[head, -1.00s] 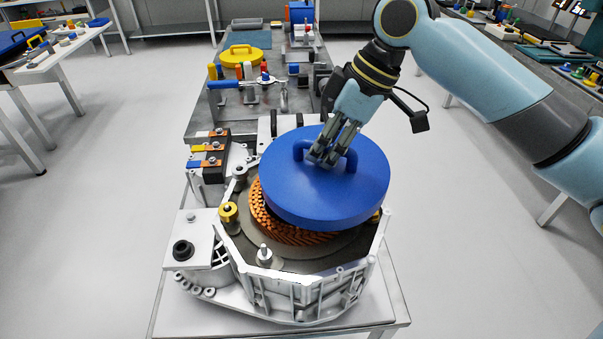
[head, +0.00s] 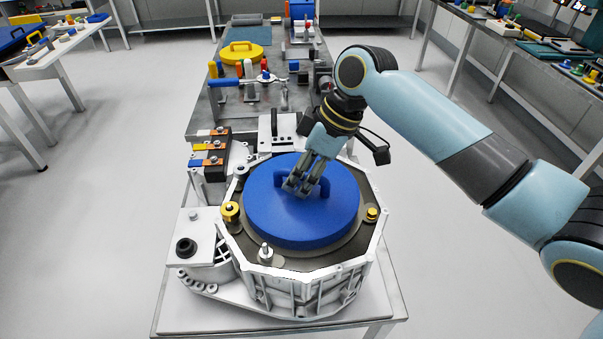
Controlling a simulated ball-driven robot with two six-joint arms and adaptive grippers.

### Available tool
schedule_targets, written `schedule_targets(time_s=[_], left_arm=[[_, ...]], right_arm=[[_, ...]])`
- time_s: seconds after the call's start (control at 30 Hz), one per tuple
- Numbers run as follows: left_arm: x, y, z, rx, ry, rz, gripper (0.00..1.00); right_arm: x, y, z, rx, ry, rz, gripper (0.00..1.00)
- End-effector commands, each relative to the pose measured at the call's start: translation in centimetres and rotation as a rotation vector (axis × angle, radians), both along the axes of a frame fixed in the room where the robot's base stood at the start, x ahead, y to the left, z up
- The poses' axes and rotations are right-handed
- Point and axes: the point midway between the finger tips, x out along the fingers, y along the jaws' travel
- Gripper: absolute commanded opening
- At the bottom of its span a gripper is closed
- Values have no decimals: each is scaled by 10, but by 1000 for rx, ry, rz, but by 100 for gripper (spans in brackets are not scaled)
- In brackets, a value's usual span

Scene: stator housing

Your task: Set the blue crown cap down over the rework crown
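The blue crown cap (head: 290,225) is a round disc with an arched handle on top. It lies over the middle of the grey-white stator housing (head: 310,290) and looks level. The copper-orange rework crown is hidden beneath it. My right gripper (head: 301,190) is at the cap's handle, with its fingers around the handle's middle. The fingers look closed on it. Whether the cap bears fully on the crown cannot be seen. My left gripper is not in view.
Brass posts stand on the housing at left (head: 230,212) and right (head: 371,214) of the cap. A terminal block (head: 210,155) sits behind left. A yellow lid (head: 241,53) and tools lie on the bench behind. The floor on both sides is clear.

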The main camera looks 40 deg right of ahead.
Motion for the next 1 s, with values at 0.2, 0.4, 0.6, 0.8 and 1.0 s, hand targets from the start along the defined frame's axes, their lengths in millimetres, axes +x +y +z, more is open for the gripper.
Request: schedule_targets(time_s=[0.2, 0.4, 0.6, 0.8, 1.0], left_arm=[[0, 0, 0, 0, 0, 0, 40], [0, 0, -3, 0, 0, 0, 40], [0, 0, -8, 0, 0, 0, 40], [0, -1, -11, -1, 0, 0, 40], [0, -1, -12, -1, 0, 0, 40]], right_arm=[[0, 0, 0, 0, 0, 0, 34], [-2, -5, 10, -2, -2, 0, 34], [-12, -20, 48, -6, -4, 2, 34], [-22, -33, 87, -6, -1, 2, 34], [-27, -40, 107, -3, -1, 1, 34]])
